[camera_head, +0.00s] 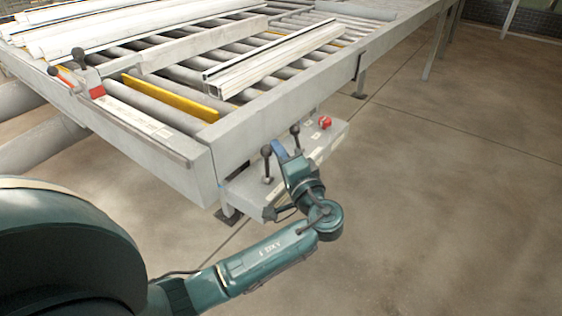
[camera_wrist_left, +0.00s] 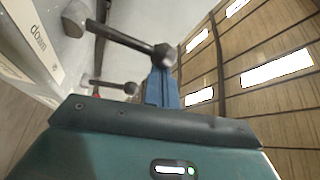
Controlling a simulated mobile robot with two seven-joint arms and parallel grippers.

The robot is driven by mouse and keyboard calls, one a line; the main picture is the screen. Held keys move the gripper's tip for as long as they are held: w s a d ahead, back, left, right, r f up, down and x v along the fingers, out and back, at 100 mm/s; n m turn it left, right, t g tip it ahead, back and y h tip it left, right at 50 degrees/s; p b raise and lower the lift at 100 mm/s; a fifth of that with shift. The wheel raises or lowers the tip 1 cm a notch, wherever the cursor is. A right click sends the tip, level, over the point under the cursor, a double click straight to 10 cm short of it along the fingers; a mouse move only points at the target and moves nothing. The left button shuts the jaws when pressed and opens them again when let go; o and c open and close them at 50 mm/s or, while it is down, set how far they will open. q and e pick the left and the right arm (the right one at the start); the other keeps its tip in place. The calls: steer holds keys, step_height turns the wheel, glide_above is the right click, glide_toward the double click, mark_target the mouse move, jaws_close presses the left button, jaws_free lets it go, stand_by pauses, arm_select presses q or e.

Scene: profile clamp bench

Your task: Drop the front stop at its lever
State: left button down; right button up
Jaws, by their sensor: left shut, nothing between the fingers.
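A grey control panel (camera_head: 325,146) on the bench's side carries two black ball-knob levers, a nearer one (camera_head: 266,151) and a farther one (camera_head: 295,130). My left gripper (camera_head: 278,147) is at the panel by these levers, its blue fingers shut and empty. In the left wrist view the shut blue fingers (camera_wrist_left: 162,78) are right by the knob of a large lever (camera_wrist_left: 130,42); I cannot tell whether they touch. A second lever (camera_wrist_left: 112,85) shows behind. A label reading "down" (camera_wrist_left: 38,40) is beside the large lever. Which part is the front stop is unclear. My right gripper is out of view.
The roller bench (camera_head: 270,110) carries pale profiles (camera_head: 270,62) and yellow bars (camera_head: 170,98) between rollers. A red button (camera_head: 325,122) is at the panel's far end. More levers (camera_head: 78,55) are on the bench's left end. Floor to the right is clear.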

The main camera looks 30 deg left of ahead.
mark_target(266, 151)
arm_select(q)
steer(key=shift+s+f+n+y+b, duration=0.3)
steer(key=shift+s+f+n+b, duration=0.1)
steer(key=shift+f+b, duration=0.25)
steer(key=b, duration=0.1)
steer(key=n+b, duration=0.1)
steer(key=shift+s+r+n+y+b, duration=0.15)
steer(key=shift+s+n+y+b, duration=0.15)
steer(key=shift+s+b, duration=0.1)
steer(key=shift+s+a+r+n+y+b, duration=0.1)
steer(key=shift+s+n+y+b, duration=0.35)
steer(key=shift+b, duration=0.45)
steer(key=shift+r+n+b, duration=0.1)
steer(key=shift+n+b, duration=0.15)
steer(key=shift+b, duration=0.05)
steer(key=shift+s, duration=0.15)
steer(key=shift+s+r+n+b, duration=0.1)
steer(key=shift+r+n+b, duration=0.1)
steer(key=shift+n+b, duration=0.15)
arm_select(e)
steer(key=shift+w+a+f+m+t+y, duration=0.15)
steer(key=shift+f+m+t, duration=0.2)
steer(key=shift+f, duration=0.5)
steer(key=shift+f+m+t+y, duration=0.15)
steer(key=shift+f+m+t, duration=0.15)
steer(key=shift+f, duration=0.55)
arm_select(q)
steer(key=shift+f, duration=0.1)
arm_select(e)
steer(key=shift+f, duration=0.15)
